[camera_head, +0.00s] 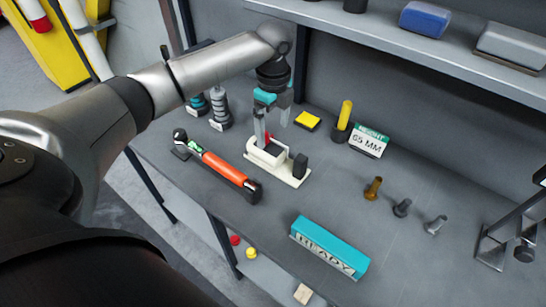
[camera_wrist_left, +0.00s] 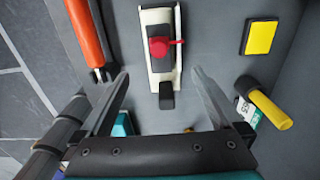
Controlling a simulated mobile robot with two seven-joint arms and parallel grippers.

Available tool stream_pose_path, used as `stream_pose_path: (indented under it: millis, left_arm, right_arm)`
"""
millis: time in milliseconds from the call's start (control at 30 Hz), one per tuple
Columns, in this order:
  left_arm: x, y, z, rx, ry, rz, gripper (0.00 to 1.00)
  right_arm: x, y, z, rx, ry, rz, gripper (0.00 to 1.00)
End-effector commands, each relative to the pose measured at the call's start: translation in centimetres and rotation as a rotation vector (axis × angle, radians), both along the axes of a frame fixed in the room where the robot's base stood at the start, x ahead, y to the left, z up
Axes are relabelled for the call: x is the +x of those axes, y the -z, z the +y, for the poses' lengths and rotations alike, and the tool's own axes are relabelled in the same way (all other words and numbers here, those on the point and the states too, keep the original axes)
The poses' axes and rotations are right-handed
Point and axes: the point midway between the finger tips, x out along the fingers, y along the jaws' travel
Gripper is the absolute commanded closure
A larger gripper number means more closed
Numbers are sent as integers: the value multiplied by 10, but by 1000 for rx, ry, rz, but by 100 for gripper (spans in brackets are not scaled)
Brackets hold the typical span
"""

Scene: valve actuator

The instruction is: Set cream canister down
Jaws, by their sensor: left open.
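A cream piece (camera_head: 288,178) with raised walls stands on the grey bench, with a dark block at its right end. In the left wrist view, the cream piece (camera_wrist_left: 162,15) holds a dark part with a red handle (camera_wrist_left: 160,47). I see no separate cream canister. My left gripper (camera_head: 271,128) is open, fingers pointing down, over the cream piece. In the left wrist view, the gripper's fingertips (camera_wrist_left: 160,76) are spread either side of the piece's near end, with nothing held. Whether a finger touches it, I cannot tell. My right gripper is out of view.
An orange-handled tool (camera_head: 225,169) lies close on the left. A yellow pad (camera_head: 307,120), a yellow-handled item (camera_head: 345,115) and a 65 MM sign (camera_head: 369,140) stand behind. A teal READY block (camera_head: 329,246) sits at the front edge. Several bolts (camera_head: 402,207) stand at right.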

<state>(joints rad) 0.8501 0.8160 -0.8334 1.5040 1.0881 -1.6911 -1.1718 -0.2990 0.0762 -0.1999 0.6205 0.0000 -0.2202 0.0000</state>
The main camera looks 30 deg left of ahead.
Motion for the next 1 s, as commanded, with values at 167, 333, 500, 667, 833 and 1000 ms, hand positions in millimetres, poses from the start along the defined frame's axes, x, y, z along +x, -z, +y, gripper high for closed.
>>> stream_pose_path:
  millis: [167,333,500,667,833,1000]
  left_arm:
    - [0,23,0,0,-1,-1,0]
    - [1,34,0,-1,-1,0,0]
    - [6,60,4,0,-3,2,0]
    - [6,77,4,1,0,-1,0]
    - [6,79,4,1,0,-2,0]
    - [6,78,4,1,0,-1,8]
  right_arm:
    - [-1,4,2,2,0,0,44]
    - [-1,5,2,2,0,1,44]
    - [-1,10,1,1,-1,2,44]
    - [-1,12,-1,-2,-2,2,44]
    - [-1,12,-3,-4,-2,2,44]
    - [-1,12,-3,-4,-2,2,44]
